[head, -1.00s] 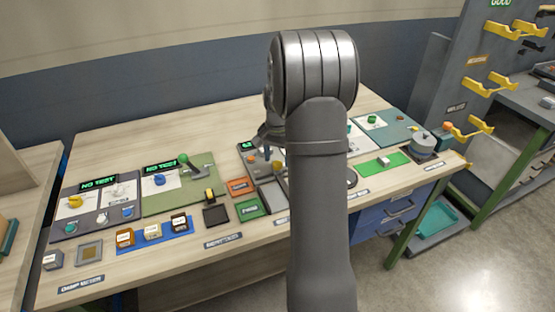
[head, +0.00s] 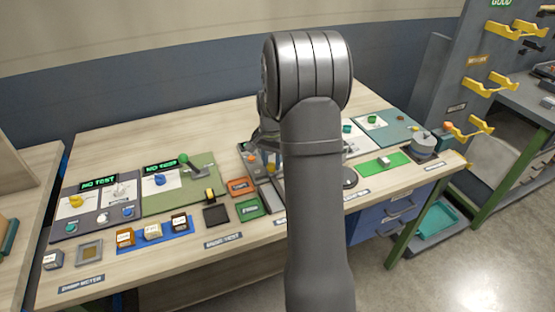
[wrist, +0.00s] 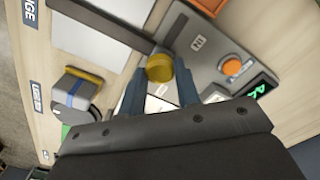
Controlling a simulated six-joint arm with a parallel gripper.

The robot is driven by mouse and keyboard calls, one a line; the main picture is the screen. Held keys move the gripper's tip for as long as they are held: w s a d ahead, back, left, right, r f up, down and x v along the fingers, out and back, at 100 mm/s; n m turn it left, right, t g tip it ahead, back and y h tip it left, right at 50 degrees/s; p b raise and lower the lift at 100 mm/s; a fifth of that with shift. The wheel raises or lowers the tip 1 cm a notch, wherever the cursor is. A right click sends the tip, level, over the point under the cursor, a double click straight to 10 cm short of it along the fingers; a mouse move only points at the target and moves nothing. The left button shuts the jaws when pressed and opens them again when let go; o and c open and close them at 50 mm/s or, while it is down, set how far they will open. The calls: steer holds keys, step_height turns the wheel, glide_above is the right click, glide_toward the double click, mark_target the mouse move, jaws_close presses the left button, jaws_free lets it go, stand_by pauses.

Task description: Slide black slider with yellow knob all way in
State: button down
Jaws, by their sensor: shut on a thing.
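The yellow knob (wrist: 159,69) of the slider sits between the two blue-grey fingertips of my gripper (wrist: 160,82) in the wrist view. The fingers are closed on it from both sides. A dark slot or strip (wrist: 174,30) runs up from the knob along the edge of a grey panel (wrist: 205,45); I cannot tell how much of it is the black slider. In the head view the yellow knob (head: 270,168) shows as a small patch beside my arm. My gripper there is mostly hidden behind the arm.
An orange button (wrist: 232,67) and a lit green display (wrist: 260,88) are on the same grey panel. An orange tray (head: 239,187) and a green tray (head: 250,209) lie just left of my arm. A green panel with a lever (head: 183,160) stands further left.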

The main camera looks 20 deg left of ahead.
steer(key=s+a, duration=0.3)
steer(key=shift+a, duration=0.1)
steer(key=c, duration=1.1)
jaws_free()
steer(key=shift+s+a, duration=0.1)
steer(key=shift+s, duration=0.05)
steer(key=shift+o, duration=0.2)
steer(key=shift+r, duration=0.15)
steer(key=shift+r, duration=0.35)
step_height(320, 180, up, 16)
steer(key=shift+r, duration=0.25)
